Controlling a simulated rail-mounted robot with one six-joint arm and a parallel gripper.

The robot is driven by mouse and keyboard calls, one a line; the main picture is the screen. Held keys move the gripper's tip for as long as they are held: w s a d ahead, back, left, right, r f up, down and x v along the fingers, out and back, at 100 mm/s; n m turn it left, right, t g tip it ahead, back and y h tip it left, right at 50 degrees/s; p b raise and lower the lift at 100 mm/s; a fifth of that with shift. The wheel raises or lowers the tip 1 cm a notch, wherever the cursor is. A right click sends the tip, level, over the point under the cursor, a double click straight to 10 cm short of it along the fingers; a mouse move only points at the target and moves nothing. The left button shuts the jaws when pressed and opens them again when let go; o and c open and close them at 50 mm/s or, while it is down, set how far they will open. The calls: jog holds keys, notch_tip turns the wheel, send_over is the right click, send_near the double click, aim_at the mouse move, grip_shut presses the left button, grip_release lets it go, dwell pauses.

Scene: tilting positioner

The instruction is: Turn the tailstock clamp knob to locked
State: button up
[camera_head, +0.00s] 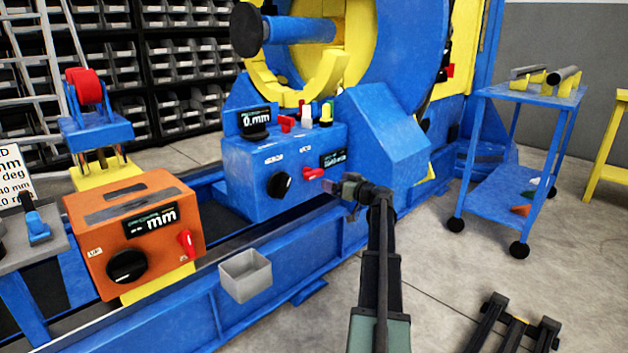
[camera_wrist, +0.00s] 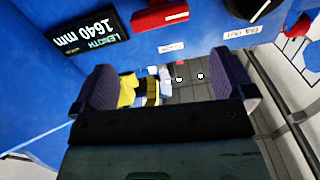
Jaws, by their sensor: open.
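The blue machine housing (camera_head: 245,170) has a black round knob (camera_head: 281,185), a red lever-shaped knob (camera_head: 313,174) and a small dark display (camera_head: 333,158). In the wrist view the red knob (camera_wrist: 160,14) sits at the top, beside a display reading length 1640 mm (camera_wrist: 97,30). Part of the black knob (camera_wrist: 246,8) shows at the top right. I cannot tell which knob is the tailstock clamp; the small labels are hard to read. My gripper (camera_head: 350,190) is open and empty, just right of the red knob and apart from it; its two fingers (camera_wrist: 169,82) show below the knob.
An orange box (camera_head: 90,240) with a black knob (camera_head: 126,266) and a red lever (camera_head: 187,243) stands at the left on the blue rail bed. A grey open bin (camera_head: 245,275) hangs at its front.

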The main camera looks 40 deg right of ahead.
aim_at(317, 173)
jog(key=shift+n, duration=0.5)
jog(key=w, duration=1.1)
jog(key=shift+a, duration=0.15)
jog(key=shift+c, duration=0.2)
jog(key=c, duration=0.7)
